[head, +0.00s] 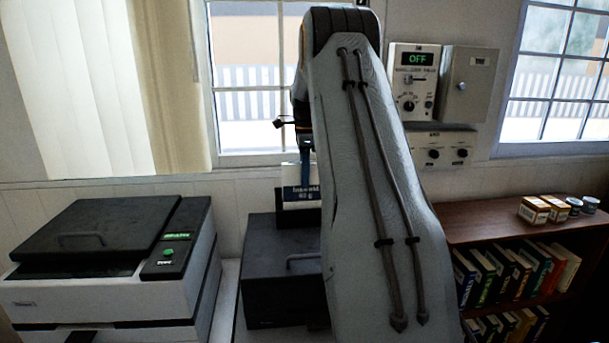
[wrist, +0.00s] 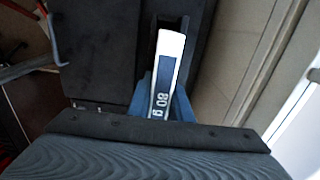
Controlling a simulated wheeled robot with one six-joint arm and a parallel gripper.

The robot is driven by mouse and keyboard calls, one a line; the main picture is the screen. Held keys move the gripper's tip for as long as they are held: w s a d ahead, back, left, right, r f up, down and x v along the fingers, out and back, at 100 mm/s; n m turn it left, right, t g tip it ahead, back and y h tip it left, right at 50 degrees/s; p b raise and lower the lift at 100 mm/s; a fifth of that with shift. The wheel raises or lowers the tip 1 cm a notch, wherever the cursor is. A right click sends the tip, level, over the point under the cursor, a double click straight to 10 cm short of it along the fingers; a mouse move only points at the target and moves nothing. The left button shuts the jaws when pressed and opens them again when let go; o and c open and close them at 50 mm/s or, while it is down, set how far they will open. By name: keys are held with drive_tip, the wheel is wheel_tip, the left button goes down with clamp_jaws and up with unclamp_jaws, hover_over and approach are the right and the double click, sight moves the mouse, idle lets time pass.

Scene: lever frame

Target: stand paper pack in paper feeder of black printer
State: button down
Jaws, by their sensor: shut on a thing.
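The paper pack (head: 300,193), white and blue with lettering, is upright above the rear of the black printer (head: 282,275) in the head view. Seen from above in the wrist view, the paper pack (wrist: 170,55) shows its narrow edge marked 80 g. My gripper (wrist: 163,98) is shut on it, with a blue finger on each side. The dark paper feeder (wrist: 186,25) shows around the pack's far end. The pack's lower edge is hidden, so I cannot tell whether it rests inside. My arm covers the printer's right part in the head view.
A larger white and black copier (head: 110,260) stands at left, a narrow gap from the black printer. A wall panel reading OFF (head: 413,80) hangs at upper right. A brown bookshelf (head: 480,228) with books and small boxes stands at right. A window is behind.

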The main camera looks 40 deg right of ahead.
drive_tip(key=shift+f, duration=0.75)
drive_tip(key=c, duration=1.5)
unclamp_jaws()
drive_tip(key=shift+c, duration=0.2)
drive_tip(key=shift+b, duration=0.3)
drive_tip(key=shift+r+b, duration=1.45)
drive_tip(key=shift+r, duration=2.5)
